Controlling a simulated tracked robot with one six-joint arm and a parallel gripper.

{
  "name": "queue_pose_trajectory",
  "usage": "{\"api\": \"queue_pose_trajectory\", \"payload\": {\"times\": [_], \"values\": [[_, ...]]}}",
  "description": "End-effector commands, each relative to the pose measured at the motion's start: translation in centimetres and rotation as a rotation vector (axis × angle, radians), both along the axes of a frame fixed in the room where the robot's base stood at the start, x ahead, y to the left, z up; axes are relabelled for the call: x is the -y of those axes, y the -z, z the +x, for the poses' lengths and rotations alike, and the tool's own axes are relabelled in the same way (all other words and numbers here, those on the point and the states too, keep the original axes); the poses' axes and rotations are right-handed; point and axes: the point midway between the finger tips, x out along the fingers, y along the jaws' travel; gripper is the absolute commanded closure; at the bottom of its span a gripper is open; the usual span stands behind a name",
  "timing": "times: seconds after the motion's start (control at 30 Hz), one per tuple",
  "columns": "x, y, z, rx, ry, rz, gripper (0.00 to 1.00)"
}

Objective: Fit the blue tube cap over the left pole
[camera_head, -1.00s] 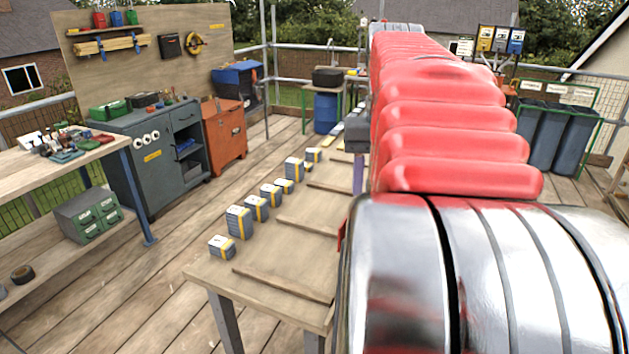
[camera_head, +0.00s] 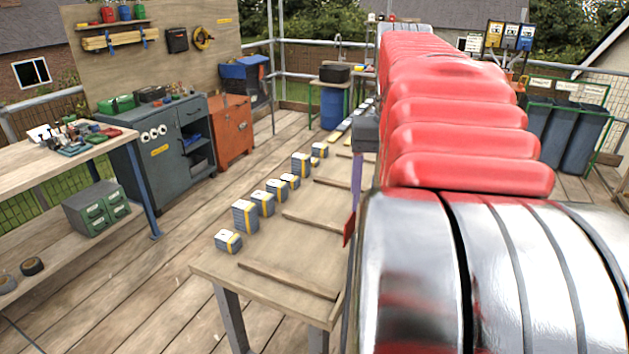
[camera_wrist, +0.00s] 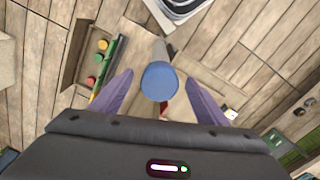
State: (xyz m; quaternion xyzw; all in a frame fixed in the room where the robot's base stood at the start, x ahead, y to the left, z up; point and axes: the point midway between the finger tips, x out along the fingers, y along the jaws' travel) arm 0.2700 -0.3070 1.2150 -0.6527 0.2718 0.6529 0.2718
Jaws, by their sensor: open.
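A blue round cap (camera_wrist: 160,84) shows near the middle of the wrist view, with a grey cylinder (camera_wrist: 160,49) extending behind it. The cap appears to sit on the end of that cylinder; whether this is the left pole I cannot tell. My gripper (camera_wrist: 159,76) has two purple fingers spread to either side of the cap, with a visible gap on both sides. The cap and poles are hidden there.
A tray (camera_wrist: 70,72) with yellow, green and red round pieces lies left in the wrist view. In the head view a low wooden table (camera_head: 225,268) carries a row of grey-and-yellow blocks (camera_head: 245,217). A grey cabinet (camera_head: 150,178) and bins (camera_head: 553,135) stand farther off.

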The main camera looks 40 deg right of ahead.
Motion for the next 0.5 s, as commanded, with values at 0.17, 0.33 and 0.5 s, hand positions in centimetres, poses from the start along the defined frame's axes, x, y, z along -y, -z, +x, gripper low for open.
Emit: {"api": "queue_pose_trajectory", "payload": {"times": [0.17, 0.33, 0.5], "values": [[0.0, 0.0, 0.0, 0.000, 0.000, 0.000, 0.32], [0.1, -0.7, 0.0, 0.001, 0.000, -0.001, 0.32], [0.1, -2.6, 0.0, 0.001, 0.001, -0.001, 0.32]]}}
